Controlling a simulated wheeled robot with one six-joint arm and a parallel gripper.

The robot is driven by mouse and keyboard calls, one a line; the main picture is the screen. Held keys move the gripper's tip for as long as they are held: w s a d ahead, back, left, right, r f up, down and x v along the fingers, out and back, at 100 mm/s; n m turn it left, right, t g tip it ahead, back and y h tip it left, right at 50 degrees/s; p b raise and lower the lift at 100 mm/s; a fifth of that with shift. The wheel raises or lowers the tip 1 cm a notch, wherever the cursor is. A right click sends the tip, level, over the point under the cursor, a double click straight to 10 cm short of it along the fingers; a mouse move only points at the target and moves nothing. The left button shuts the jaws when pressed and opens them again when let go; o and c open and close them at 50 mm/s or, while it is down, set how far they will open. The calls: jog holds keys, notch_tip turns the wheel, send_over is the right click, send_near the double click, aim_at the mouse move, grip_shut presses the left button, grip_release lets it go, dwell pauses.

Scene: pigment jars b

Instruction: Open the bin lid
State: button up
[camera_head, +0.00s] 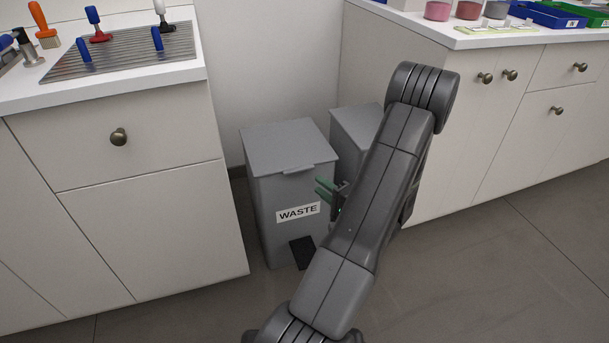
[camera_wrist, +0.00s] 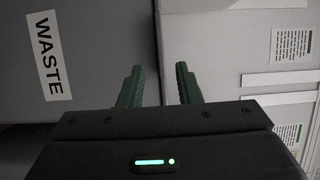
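A grey bin (camera_head: 283,190) labelled WASTE stands in the gap between two cabinets. Its flat lid (camera_head: 287,147) is closed, with a small lip (camera_head: 298,170) at the front edge. A black pedal (camera_head: 302,252) is at its foot. My gripper (camera_head: 322,188) has green fingers and is at the bin's front right, below the lid's lip. In the wrist view, the fingers (camera_wrist: 158,80) are apart with nothing between them, and the WASTE label (camera_wrist: 45,55) shows sideways at left. My arm hides part of the bin's right side surroundings.
A second grey bin (camera_head: 357,130) stands to the right, partly behind my arm. White cabinets stand left (camera_head: 150,220) and right (camera_head: 500,120). The grey floor (camera_head: 450,270) is clear.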

aim_at(301, 171)
jog(key=b+x, duration=0.1)
jog(key=x, duration=0.7)
jog(key=shift+w+a, duration=0.15)
grip_shut()
